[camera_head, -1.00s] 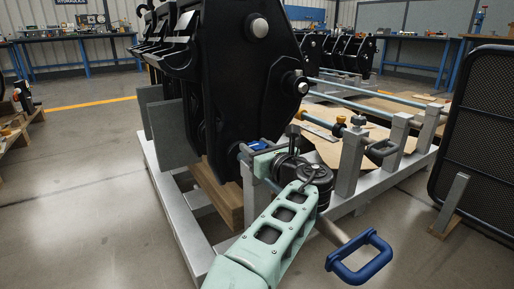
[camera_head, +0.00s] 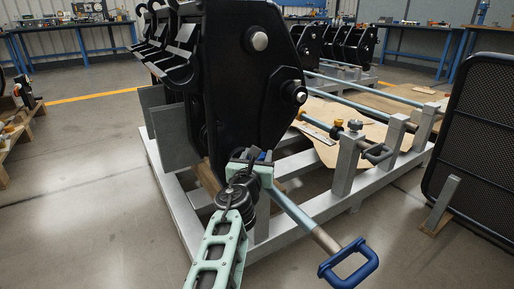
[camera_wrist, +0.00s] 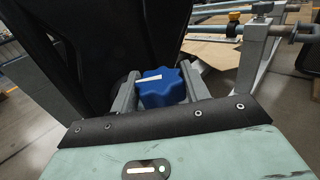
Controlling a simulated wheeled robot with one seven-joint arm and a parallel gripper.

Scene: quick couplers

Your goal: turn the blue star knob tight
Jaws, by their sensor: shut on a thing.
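The blue star knob (camera_wrist: 158,88) shows in the wrist view with a white stripe on its top face. It sits between the two grey fingers of my gripper (camera_wrist: 160,92), which is shut on it, one finger on each side. In the head view, my gripper (camera_head: 252,164) is at the lower front of the black coupler plate (camera_head: 240,90). Only a small blue part of the knob (camera_head: 262,156) shows there between the jaws; the rest is hidden.
A long rod ending in a blue D-shaped handle (camera_head: 349,266) sticks out just right of my gripper. A grey steel frame (camera_head: 330,190) with upright posts stands to the right. A black mesh panel (camera_head: 485,150) stands at far right. Open floor lies at left.

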